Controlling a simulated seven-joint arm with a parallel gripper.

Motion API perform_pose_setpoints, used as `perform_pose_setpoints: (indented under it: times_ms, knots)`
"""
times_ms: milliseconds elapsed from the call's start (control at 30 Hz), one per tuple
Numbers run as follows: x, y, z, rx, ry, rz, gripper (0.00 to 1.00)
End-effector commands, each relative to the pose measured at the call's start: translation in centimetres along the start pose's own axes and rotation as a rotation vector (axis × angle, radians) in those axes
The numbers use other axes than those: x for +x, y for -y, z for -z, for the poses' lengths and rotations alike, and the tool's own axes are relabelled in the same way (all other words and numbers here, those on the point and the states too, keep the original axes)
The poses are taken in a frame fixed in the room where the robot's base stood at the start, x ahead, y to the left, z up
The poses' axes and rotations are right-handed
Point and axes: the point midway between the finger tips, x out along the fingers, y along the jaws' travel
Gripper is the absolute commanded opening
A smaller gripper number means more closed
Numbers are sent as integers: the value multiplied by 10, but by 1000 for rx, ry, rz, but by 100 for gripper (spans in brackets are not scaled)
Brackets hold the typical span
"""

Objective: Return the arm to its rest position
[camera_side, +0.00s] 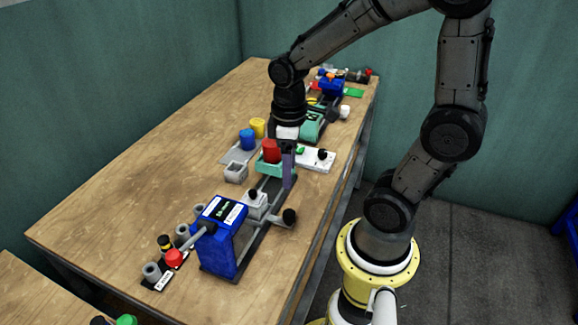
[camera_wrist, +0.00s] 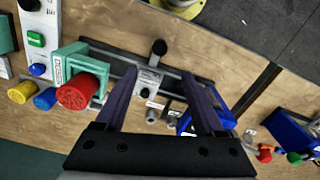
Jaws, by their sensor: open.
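My gripper (camera_side: 288,168) hangs over the press on the wooden table in the side view; one purple finger shows just right of the red cylinder (camera_side: 271,150). In the wrist view my gripper (camera_wrist: 165,80) has its two purple fingers spread apart with nothing held between them. The red cylinder (camera_wrist: 77,93) lies left of the fingers, at the teal holder (camera_wrist: 78,60) of the press. In the side view the teal holder (camera_side: 268,170) is below the red cylinder. Contact between finger and holder cannot be told.
A blue box (camera_side: 221,236) stands at the press's near end. Blue (camera_side: 247,140) and yellow (camera_side: 257,127) cylinders are left of the holder. A white button panel (camera_side: 316,158) lies to the right. A second press (camera_side: 313,124) stands behind. The table's left side is bare.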

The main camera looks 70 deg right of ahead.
Motion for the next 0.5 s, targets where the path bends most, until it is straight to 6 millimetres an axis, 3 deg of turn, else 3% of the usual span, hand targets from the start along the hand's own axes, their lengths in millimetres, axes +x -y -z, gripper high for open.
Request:
perform_pose_setpoints:
  times_ms: [400, 500]
  knots:
    - [0, 1, 1, -4, -2, -1, 71]
    - [-11, 4, 5, -28, -43, -22, 71]
